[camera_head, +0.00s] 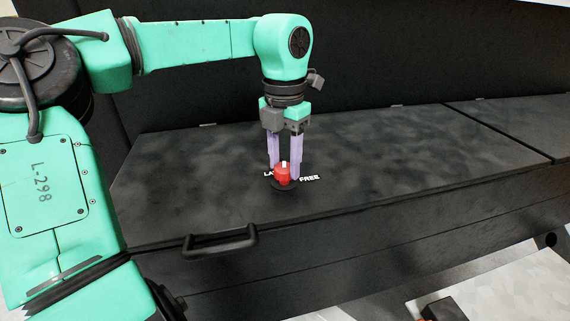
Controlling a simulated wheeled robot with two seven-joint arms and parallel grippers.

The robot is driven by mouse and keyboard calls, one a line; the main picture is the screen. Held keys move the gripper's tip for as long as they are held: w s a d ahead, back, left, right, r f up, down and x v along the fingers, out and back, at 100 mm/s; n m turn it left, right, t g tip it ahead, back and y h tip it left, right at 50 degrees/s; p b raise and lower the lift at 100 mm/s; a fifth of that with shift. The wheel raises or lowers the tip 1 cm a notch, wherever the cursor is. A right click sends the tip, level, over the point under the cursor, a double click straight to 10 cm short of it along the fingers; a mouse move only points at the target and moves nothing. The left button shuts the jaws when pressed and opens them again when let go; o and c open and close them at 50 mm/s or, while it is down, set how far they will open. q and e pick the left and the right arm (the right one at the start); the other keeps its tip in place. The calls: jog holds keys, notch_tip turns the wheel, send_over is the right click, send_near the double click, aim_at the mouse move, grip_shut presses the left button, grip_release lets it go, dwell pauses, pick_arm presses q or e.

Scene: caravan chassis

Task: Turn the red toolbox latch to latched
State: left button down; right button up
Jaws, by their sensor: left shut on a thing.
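The red latch knob (282,174) stands on a round black base on the dark toolbox lid (400,150). A white mark on its top points roughly to the far side, between the two labels. The label at its left is partly hidden and shows "LA"; the label "FREE" (309,178) is at its right. My left gripper (284,172) points down from above, with its pale purple fingers on either side of the knob, shut on it. My right gripper is not in view.
A black handle (220,242) sticks out from the toolbox front at the left. A dark wall (400,50) rises behind the lid. A seam in the lid runs at the right. The lid around the knob is clear.

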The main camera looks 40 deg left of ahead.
pick_arm(q)
jog(key=shift+s+f+n+b, duration=0.1)
jog(key=shift+f+n+b, duration=0.05)
jog(key=shift+n, duration=0.5)
jog(key=shift+s+f+n+b, duration=0.1)
jog(key=shift+n+b, duration=0.05)
jog(key=shift+n, duration=0.5)
jog(key=shift+w, duration=0.1)
jog(key=shift+c, duration=1.7)
grip_release()
jog(key=shift+r, duration=0.15)
jog(key=shift+r, duration=0.1)
